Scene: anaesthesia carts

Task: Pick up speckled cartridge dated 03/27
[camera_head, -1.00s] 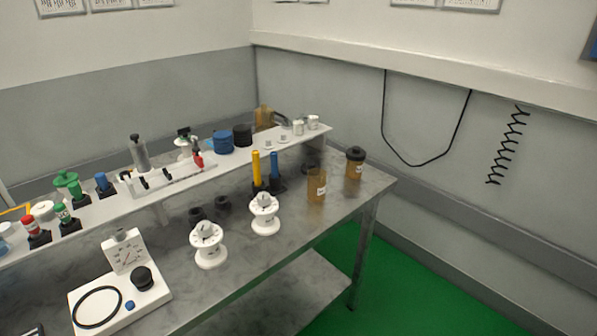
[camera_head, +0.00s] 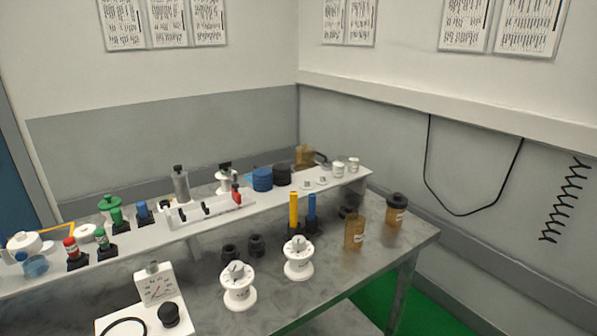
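Two amber, labelled canisters stand upright at the right end of the metal bench: a front one (camera_head: 354,234) and a dark-capped one (camera_head: 394,213) near the back right corner. Another amber piece (camera_head: 304,156) lies at the far end of the raised shelf, partly hidden. The labels are too small to read, so I cannot tell which, if any, is the speckled cartridge dated 03/27. Neither of my grippers is in view.
Two white spool-like parts (camera_head: 238,290) stand on the metal bench (camera_head: 290,318). A raised white shelf (camera_head: 205,228) carries bottles, blue and black round parts and small jars. Yellow and blue cylinders (camera_head: 294,210) stand upright. Green floor shows right of the bench.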

